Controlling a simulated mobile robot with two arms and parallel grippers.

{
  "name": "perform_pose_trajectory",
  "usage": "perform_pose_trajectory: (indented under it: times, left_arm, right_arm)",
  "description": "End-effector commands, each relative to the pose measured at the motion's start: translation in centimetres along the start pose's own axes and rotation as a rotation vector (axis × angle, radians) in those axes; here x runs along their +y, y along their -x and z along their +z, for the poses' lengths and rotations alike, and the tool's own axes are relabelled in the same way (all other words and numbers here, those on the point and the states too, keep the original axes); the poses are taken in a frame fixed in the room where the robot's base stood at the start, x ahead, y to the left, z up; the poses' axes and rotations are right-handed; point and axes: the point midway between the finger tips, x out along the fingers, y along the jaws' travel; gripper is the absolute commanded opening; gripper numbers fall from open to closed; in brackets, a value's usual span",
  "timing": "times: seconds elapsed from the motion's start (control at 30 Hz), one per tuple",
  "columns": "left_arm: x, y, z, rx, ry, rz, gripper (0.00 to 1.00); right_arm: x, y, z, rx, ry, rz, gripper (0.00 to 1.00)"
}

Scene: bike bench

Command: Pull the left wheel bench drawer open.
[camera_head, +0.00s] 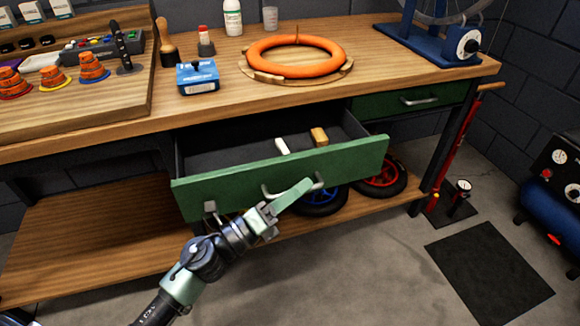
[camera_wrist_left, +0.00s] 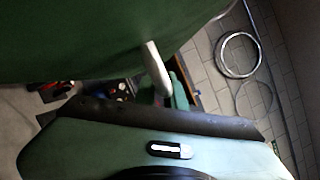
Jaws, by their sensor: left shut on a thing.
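The left wheel bench drawer (camera_head: 240,181) has a green front and is pulled out from under the wooden bench top. Its dark inside shows, with a white item (camera_head: 282,146) and a tan block (camera_head: 319,137) in it. My left gripper (camera_head: 312,184) is at the right end of the drawer's metal handle (camera_head: 275,192) and is shut on it, its arm coming up from below. In the left wrist view the handle (camera_wrist_left: 155,68) stands out from the green drawer front (camera_wrist_left: 75,35). My right gripper is in neither view.
A second green drawer (camera_head: 420,98) on the right is shut. An orange ring (camera_head: 295,56) lies on the bench top (camera_head: 220,105). Wheels (camera_head: 380,178) rest on the lower shelf (camera_head: 90,235). A red pump (camera_head: 455,150) stands at right. The floor in front is clear around a dark mat (camera_head: 488,270).

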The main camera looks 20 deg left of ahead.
Motion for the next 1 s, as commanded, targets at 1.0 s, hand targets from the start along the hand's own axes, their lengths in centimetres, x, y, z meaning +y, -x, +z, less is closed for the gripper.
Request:
perform_pose_trajectory:
  times: [1.0]
  left_arm:
    - [-3.7,2.2,-5.5,0.000,0.001,0.001,0.20]
  right_arm:
    - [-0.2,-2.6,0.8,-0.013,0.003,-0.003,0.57]
